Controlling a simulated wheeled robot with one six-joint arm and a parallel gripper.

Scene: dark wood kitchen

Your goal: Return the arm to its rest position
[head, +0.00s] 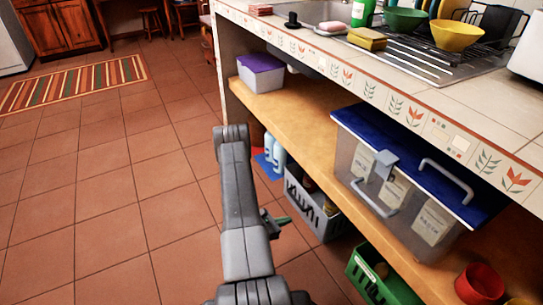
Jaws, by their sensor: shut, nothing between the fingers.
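My grey arm rises from the bottom middle of the head view, up to a bent joint at its top. My gripper (279,221) shows only in part, as a small dark piece with a greenish tip beside the right side of my arm. It is shut and holds nothing. The arm link hides the rest of it. It appears in front of the lower shelf area, and no contact with anything is visible.
A tiled counter (480,112) with a wooden shelf (310,118) runs along the right. A blue-lidded clear bin (400,190) stands on the shelf. A grey crate (312,208) and green crate (378,285) sit low beside my arm. Open tiled floor (110,200) lies left.

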